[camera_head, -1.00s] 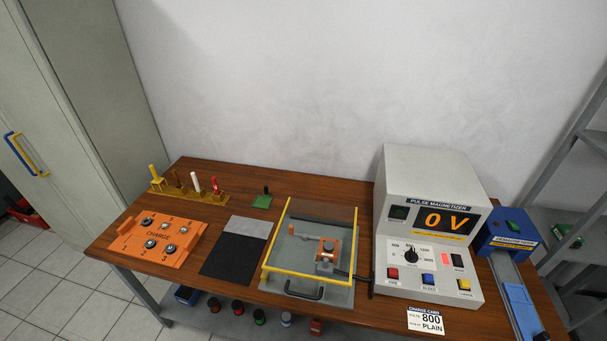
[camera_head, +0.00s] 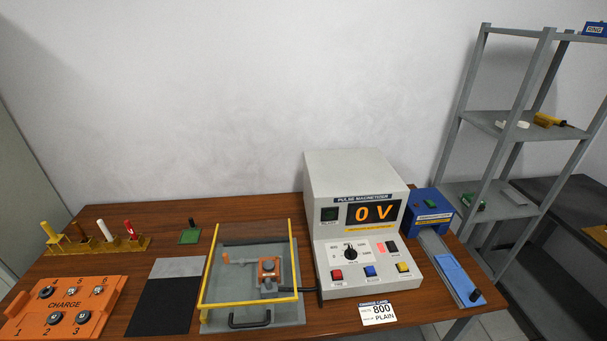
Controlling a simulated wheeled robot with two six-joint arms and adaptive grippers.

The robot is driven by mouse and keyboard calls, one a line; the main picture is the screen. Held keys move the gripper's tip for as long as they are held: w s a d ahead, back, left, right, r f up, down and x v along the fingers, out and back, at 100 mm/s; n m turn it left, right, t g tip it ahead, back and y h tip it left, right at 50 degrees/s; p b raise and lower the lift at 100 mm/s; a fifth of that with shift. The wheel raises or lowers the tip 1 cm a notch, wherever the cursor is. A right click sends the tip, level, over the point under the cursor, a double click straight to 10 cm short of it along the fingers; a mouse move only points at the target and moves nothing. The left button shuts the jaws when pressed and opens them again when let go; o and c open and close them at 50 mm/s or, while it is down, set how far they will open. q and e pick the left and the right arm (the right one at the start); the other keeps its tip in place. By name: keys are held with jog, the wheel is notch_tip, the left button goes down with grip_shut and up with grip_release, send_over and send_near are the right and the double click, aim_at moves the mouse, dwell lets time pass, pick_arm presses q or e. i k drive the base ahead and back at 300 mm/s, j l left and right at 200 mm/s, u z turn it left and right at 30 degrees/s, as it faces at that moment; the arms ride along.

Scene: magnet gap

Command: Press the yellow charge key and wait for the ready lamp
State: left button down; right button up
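The grey-white pulse magnetizer (camera_head: 358,169) stands right of the middle of the wooden table. Its orange display (camera_head: 374,212) reads 0 V. The yellow key (camera_head: 403,268) is at the lower right of its front panel, beside a blue key (camera_head: 370,272) and a red key (camera_head: 337,276). A small dark green window (camera_head: 329,214) sits left of the display and looks unlit. A small reddish-dark piece (camera_head: 392,247) is right of the dial (camera_head: 351,252). Neither of my grippers is in view.
A yellow-rimmed clear guard (camera_head: 247,303) covers a fixture left of the magnetizer. The orange charge tray (camera_head: 65,305) is at the left front. A blue demagnetizer (camera_head: 428,206) stands at right. A card (camera_head: 378,313) reading 800 PLAIN lies in front. Grey shelves (camera_head: 500,122) rise behind.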

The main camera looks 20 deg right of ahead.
aim_at(403, 267)
jog(key=z, duration=1.55)
